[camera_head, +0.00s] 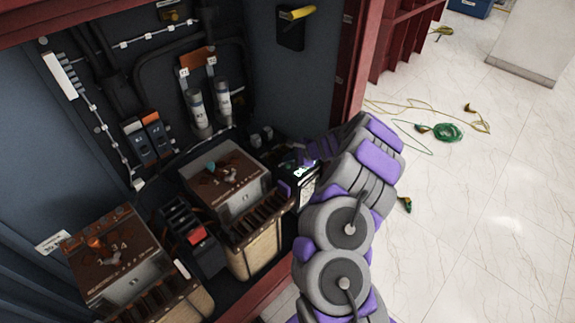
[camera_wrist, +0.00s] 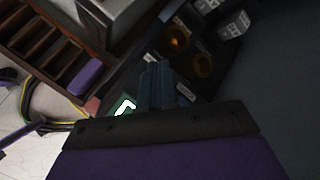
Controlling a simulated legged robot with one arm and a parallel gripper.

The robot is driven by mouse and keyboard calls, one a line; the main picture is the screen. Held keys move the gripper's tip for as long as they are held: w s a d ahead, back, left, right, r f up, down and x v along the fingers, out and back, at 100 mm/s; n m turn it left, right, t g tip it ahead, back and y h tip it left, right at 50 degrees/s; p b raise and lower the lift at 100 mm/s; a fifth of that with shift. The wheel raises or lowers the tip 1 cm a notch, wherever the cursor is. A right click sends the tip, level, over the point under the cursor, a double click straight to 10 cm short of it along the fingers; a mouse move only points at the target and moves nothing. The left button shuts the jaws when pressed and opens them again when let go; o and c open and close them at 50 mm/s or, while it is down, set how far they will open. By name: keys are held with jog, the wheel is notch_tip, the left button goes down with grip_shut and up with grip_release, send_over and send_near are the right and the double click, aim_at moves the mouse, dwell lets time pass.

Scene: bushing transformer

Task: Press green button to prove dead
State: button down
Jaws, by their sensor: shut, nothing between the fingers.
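My gripper (camera_head: 308,158) reaches into the right end of the open cabinet, at a small dark box with a lit display (camera_head: 303,171). In the wrist view my gripper (camera_wrist: 158,72) is shut and empty, with its dark fingertips close to the box's face. A lit green patch with a white mark (camera_wrist: 124,107) shows just left of the fingers. An orange-lit round part (camera_wrist: 177,41) and a dim amber ring (camera_wrist: 203,66) lie beyond them. I cannot make out the green button for certain, nor whether the fingertips touch anything.
The brown-topped transformer (camera_head: 225,178) stands just left of my gripper, and a second one (camera_head: 112,252) is at lower left. The red cabinet frame (camera_head: 352,65) borders the opening. Green and yellow cables (camera_head: 448,132) lie on the pale floor, which is otherwise largely clear.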

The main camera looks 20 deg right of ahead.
aim_at(289, 167)
jog(key=shift+r, duration=0.15)
notch_tip(289, 167, up, 5)
jog(key=p, duration=0.4)
dwell(0.7)
jog(key=s+a+r+n+g+y, duration=0.2)
jog(key=s+a+r+n, duration=0.15)
jog(key=a+r, duration=0.55)
jog(key=s+a+r+n+g+y, duration=0.1)
jog(key=s+a+r+n+y, duration=0.15)
jog(key=a+r+n, duration=0.65)
jog(key=s+a+r+g+h, duration=0.2)
jog(key=s+a+r+g, duration=0.1)
jog(key=s+a, duration=0.6)
jog(key=s+r+n+g+h, duration=0.25)
jog(key=s+n, duration=0.35)
jog(key=s, duration=1.1)
jog(key=s+d+n+h, duration=0.1)
jog(key=s+d+h, duration=0.1)
jog(key=s, duration=0.6)
jog(key=s+d+n+g+h, duration=0.1)
jog(key=s+d+h, duration=0.1)
jog(key=s+d, duration=0.3)
jog(key=s, duration=0.4)
jog(key=shift+d+f+h, duration=0.15)
jog(key=shift+f+h, duration=0.2)
jog(key=shift+h, duration=0.05)
